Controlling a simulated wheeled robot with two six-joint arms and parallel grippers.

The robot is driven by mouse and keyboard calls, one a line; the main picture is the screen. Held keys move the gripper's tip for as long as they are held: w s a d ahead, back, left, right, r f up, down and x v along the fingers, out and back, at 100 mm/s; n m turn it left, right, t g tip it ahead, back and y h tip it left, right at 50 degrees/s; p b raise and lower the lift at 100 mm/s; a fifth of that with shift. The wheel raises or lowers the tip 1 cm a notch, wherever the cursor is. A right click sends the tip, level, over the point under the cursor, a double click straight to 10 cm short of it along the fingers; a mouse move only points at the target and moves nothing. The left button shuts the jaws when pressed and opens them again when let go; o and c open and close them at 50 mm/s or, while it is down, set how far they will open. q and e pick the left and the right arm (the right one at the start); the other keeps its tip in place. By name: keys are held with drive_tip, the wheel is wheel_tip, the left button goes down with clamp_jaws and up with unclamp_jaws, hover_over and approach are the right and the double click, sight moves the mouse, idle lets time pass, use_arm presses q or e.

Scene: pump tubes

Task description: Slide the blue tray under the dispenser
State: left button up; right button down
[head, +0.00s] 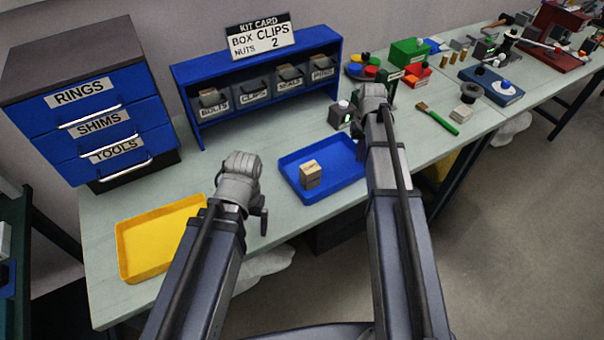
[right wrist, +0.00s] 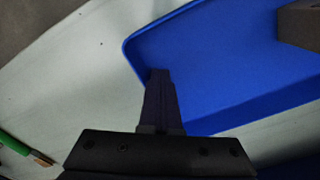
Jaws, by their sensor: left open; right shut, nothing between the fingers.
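The blue tray (head: 340,180) lies on the bench between my arms, with a small tan box (head: 310,174) in it. In the right wrist view the tray (right wrist: 220,60) fills the upper right. My right gripper (head: 372,95) is shut and empty; its fingertips (right wrist: 159,75) appear at the tray's rim near a corner, and I cannot tell whether they touch.
A yellow tray (head: 160,240) lies at the left front. A blue drawer cabinet (head: 90,115) and a blue rack (head: 260,75) with labelled bins stand behind. A green-handled brush (head: 438,118) lies right of my right arm. Bench between the rack and blue tray is clear.

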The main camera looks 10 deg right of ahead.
drive_tip(key=shift+w+d, duration=0.4)
drive_tip(key=shift+d, duration=0.7)
drive_tip(key=shift+w+d, duration=0.4)
drive_tip(key=shift+d, duration=0.65)
drive_tip(key=shift+w+d, duration=0.4)
drive_tip(key=shift+d, duration=0.7)
drive_tip(key=shift+w+d, duration=0.4)
drive_tip(key=shift+d, duration=0.7)
drive_tip(key=shift+w+d, duration=0.4)
drive_tip(key=shift+d, duration=0.65)
drive_tip(key=shift+w+d, duration=0.4)
drive_tip(key=shift+d, duration=0.7)
drive_tip(key=shift+w+d, duration=0.4)
drive_tip(key=shift+d, duration=0.7)
drive_tip(key=shift+w+d, duration=0.4)
drive_tip(key=shift+d, duration=0.7)
drive_tip(key=shift+w+d, duration=0.4)
drive_tip(key=shift+d, duration=0.8)
drive_tip(key=shift+w+d, duration=0.4)
drive_tip(key=shift+d, duration=0.65)
drive_tip(key=shift+w+d, duration=0.4)
drive_tip(key=shift+d, duration=0.7)
drive_tip(key=shift+w+d, duration=0.4)
drive_tip(key=shift+d, duration=0.65)
